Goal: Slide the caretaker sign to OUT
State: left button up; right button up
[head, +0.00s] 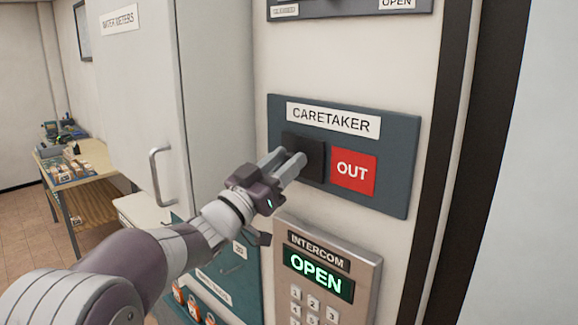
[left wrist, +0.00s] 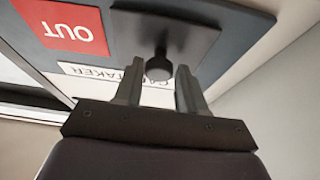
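The caretaker sign is a teal panel (head: 390,192) on the wall with a white CARETAKER label (head: 333,118). A dark sliding plate (head: 318,148) covers its left part. The red OUT field (head: 353,171) shows uncovered at the right. In the left wrist view, the OUT field (left wrist: 68,27), the plate (left wrist: 190,35) and a round dark knob (left wrist: 158,66) on the plate show upside down. My left gripper (head: 296,160) is in front of the plate. Its fingers (left wrist: 158,88) stand apart on both sides of the knob, seemingly with small gaps. My right gripper is not in view.
An intercom (head: 330,268) reading OPEN is mounted just below the sign. Another teal panel (head: 350,8) is above. A tall grey cabinet door with a handle (head: 160,176) stands to the left. A table (head: 85,165) with items is farther back.

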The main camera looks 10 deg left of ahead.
pick_arm(q)
jog(key=shift+o, duration=0.8)
jog(key=shift+a, duration=0.1)
jog(key=shift+w+a+f, duration=0.1)
jog(key=shift+f, duration=0.1)
jog(key=b+v, duration=0.7)
jog(key=v, duration=0.5)
jog(key=shift+s, duration=0.25)
jog(key=shift+a, duration=0.15)
